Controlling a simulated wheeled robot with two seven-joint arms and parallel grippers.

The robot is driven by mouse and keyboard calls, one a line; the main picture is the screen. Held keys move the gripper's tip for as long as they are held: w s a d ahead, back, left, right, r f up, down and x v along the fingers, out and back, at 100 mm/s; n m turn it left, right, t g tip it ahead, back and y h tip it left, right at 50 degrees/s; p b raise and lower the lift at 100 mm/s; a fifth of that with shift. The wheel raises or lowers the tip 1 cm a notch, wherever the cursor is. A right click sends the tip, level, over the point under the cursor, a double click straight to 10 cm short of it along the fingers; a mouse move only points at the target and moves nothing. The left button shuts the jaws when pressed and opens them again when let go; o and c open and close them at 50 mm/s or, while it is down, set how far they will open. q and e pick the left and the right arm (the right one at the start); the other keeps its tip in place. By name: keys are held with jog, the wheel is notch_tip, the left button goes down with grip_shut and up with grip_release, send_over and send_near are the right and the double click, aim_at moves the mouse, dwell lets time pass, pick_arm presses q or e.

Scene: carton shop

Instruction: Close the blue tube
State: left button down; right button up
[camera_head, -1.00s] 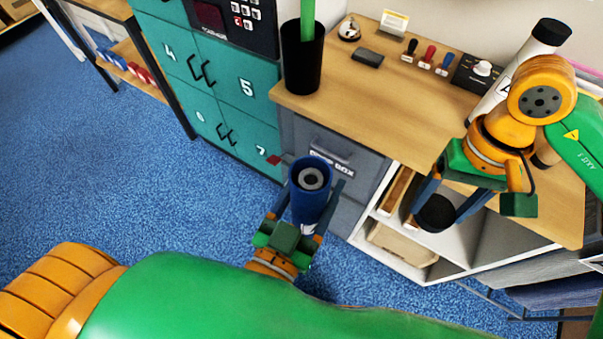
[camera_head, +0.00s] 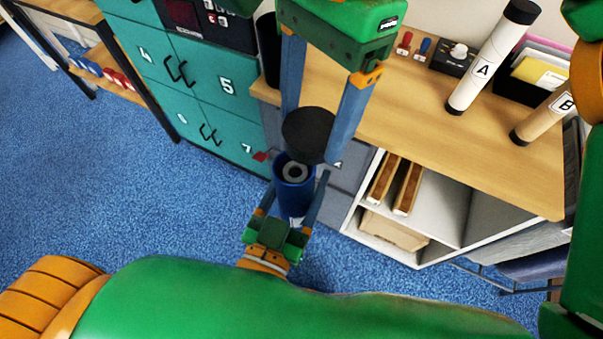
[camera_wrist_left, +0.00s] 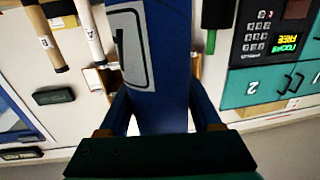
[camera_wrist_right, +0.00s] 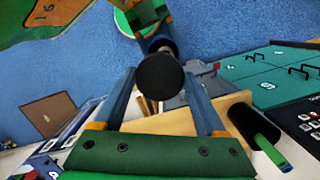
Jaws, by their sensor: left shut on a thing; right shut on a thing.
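The blue tube (camera_head: 294,194) stands roughly upright with its open mouth up; a grey ring-shaped thing shows inside. My left gripper (camera_head: 293,200) is shut around its body. In the left wrist view the tube (camera_wrist_left: 165,70) fills the middle, with a white label on it. My right gripper (camera_head: 313,138) is shut on a round black cap (camera_head: 308,134). The cap is close above the tube's mouth, slightly right and behind in the head view, and the mouth is still visible. In the right wrist view the cap (camera_wrist_right: 160,75) sits between the fingers and hides most of the tube.
The wooden counter (camera_head: 420,125) holds white tube A (camera_head: 485,68), brown tube B (camera_head: 543,113), stamps and a black box. Teal lockers (camera_head: 195,85) stand at left. White shelves (camera_head: 435,205) are below the counter. Blue carpet is clear at left.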

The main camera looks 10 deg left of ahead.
aim_at(297, 133)
jog(key=shift+s+a+r+m, duration=0.2)
jog(key=shift+s+a+r, duration=0.1)
jog(key=shift+a, duration=0.15)
jog(key=shift+s+a+r+m, duration=0.2)
jog(key=shift+s+a+r, duration=0.1)
jog(key=shift+a, duration=0.1)
jog(key=shift+w+f, duration=0.1)
jog(key=shift+d+f, duration=0.1)
jog(key=shift+f, duration=1.9)
jog(key=shift+f, duration=0.85)
jog(key=shift+f, duration=0.55)
